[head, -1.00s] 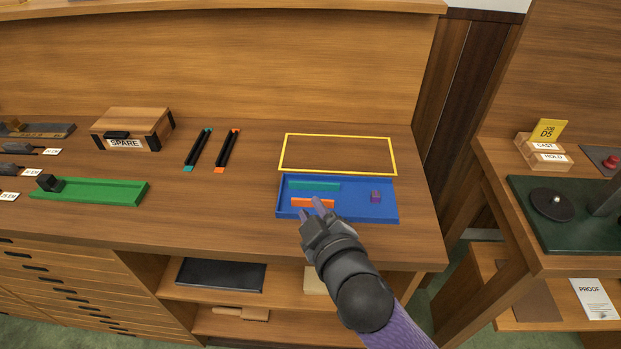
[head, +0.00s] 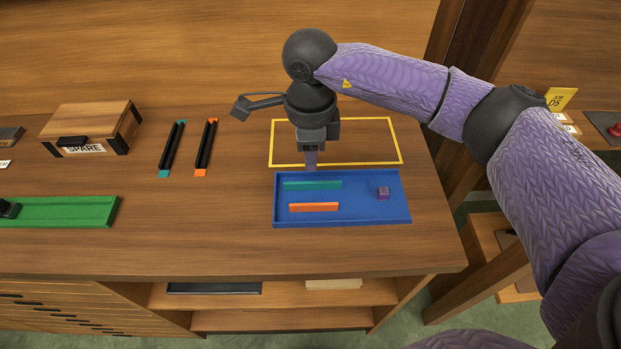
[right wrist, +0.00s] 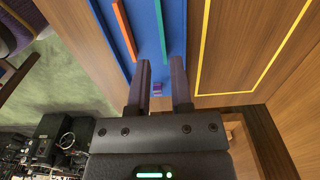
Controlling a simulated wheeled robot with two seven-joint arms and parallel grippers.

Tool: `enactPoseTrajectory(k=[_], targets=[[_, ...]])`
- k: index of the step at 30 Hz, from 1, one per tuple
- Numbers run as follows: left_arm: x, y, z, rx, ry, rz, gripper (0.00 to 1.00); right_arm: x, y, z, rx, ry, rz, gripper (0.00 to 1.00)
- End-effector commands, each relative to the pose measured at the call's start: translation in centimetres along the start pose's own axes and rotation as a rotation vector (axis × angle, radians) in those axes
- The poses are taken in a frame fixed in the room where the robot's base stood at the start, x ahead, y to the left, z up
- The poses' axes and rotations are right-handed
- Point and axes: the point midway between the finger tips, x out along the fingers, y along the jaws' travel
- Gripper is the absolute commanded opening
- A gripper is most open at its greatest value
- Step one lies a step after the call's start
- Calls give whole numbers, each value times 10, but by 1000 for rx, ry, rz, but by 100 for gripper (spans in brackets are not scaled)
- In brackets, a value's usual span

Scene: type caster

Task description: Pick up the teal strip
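The teal strip (head: 312,185) lies in the back left part of the blue tray (head: 350,216), its long side running left to right. It also shows in the right wrist view (right wrist: 164,32), running away past the fingertips. My right gripper (head: 311,163) points down near the tray's back edge, behind the strip and apart from it. In the right wrist view my right gripper (right wrist: 160,66) has its two fingers apart with nothing held between them. My left gripper is not in view.
An orange strip (head: 314,207) lies in front of the teal one, and a purple cube (head: 383,193) sits at the tray's right. A yellow outlined rectangle (head: 398,140) lies behind the tray. Two black holders (head: 173,148) (head: 206,147) and a SPARE box (head: 92,128) stand left.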

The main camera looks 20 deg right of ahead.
Motion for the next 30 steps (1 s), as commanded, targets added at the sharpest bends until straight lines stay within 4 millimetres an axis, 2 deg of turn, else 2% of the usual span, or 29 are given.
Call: enactPoseTrajectory(k=[1,12,17,18,21,30], targets=[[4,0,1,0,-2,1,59,13,1,0,0,0,5,26],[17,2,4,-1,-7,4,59,76,-2,1,0,-5,4,26],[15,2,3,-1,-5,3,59,74,-2,1,-1,-6,2,26],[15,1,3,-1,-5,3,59,74,-2,1,-1,-6,2,22],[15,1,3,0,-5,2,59,74,-2,1,-1,-7,2,1],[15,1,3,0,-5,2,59,74,-2,1,-1,-7,2,0]])
